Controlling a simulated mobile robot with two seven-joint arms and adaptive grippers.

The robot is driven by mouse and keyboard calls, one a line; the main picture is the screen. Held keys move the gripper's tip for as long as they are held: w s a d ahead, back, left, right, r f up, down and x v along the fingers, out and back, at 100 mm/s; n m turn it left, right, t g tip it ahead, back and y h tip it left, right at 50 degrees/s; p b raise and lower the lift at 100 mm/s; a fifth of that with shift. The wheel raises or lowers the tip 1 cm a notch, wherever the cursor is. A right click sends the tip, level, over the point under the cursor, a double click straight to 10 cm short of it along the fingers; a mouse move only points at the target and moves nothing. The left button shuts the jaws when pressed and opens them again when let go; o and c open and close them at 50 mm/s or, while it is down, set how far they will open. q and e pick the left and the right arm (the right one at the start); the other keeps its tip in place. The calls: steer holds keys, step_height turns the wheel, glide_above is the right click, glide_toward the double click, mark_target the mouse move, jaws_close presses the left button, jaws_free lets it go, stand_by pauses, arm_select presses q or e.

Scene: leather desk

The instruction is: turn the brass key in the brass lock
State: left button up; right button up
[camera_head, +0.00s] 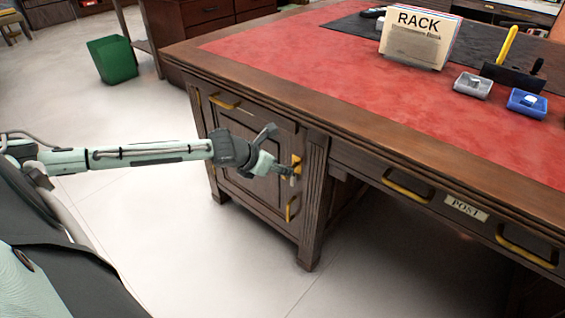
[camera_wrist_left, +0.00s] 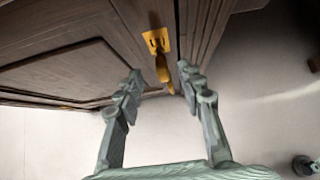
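The brass lock (camera_head: 297,159) is a small yellow plate on the front of the desk's left cabinet, near the edge of its door. In the left wrist view the lock plate (camera_wrist_left: 156,40) is at the top centre, and the brass key (camera_wrist_left: 163,72) sticks out of it. My left gripper (camera_head: 287,172) is in front of the lock and partly hides the key in the head view. In the wrist view the left gripper (camera_wrist_left: 159,76) is open, with the key between its spread fingertips and a gap on both sides. My right gripper is not in view.
The wooden desk edge (camera_head: 330,116) overhangs the cabinet. A letter rack (camera_head: 416,42) and small trays (camera_head: 473,86) stand on the red top. The floor in front is clear.

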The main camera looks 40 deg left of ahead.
arm_select(q)
steer(key=x, duration=0.5)
steer(key=shift+w+d+f+b, duration=0.15)
steer(key=shift+w+f+b, duration=0.1)
steer(key=shift+f+b, duration=0.05)
steer(key=shift+w+f, duration=0.15)
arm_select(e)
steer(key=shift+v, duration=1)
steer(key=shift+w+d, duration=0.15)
arm_select(q)
jaws_close()
